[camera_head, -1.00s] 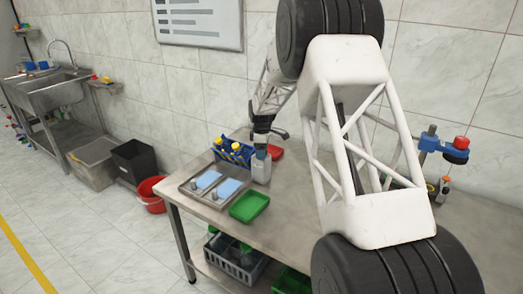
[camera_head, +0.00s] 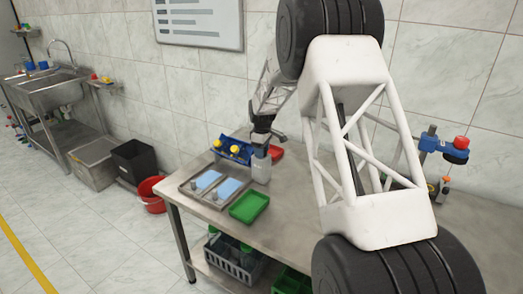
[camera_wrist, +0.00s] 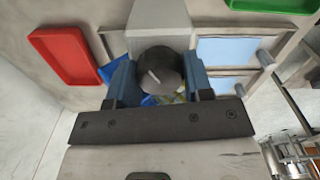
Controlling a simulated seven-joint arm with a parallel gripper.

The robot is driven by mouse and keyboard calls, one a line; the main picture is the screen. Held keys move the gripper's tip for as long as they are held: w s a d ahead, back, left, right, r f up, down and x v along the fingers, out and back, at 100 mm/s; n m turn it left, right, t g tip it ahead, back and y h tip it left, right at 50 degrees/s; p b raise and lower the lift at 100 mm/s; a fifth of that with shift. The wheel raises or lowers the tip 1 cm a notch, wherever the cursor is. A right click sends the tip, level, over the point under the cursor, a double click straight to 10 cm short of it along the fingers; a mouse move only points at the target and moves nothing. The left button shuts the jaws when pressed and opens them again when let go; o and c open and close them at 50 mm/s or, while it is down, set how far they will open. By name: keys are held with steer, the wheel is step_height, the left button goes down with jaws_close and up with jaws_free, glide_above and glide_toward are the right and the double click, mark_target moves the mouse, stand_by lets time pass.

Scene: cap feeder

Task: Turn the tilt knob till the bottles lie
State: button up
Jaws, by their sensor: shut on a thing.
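The blue bottle rack (camera_head: 228,158) stands at the table's far left, tipped, with yellow-topped bottles (camera_head: 234,149) leaning in it. I cannot tell whether they lie fully flat. A pale grey housing (camera_head: 261,172) stands at the rack's right. My gripper (camera_head: 261,151) is above this housing. In the wrist view, the blue fingers of my gripper (camera_wrist: 160,80) are shut on the dark round tilt knob (camera_wrist: 160,68), which has a light pointer line. Most of the rack is hidden behind the gripper in that view.
A metal tray with two light blue panels (camera_head: 188,186) lies in front of the rack. A green tray (camera_head: 265,200) is at the front and a red tray (camera_head: 276,152) behind the housing. A red-topped blue device (camera_head: 456,150) stands at right.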

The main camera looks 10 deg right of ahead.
steer(key=m, duration=0.6)
steer(key=shift+m, duration=0.4)
steer(key=o, duration=0.8)
steer(key=shift+n, duration=0.3)
steer(key=n, duration=0.2)
steer(key=shift+n, duration=2.3)
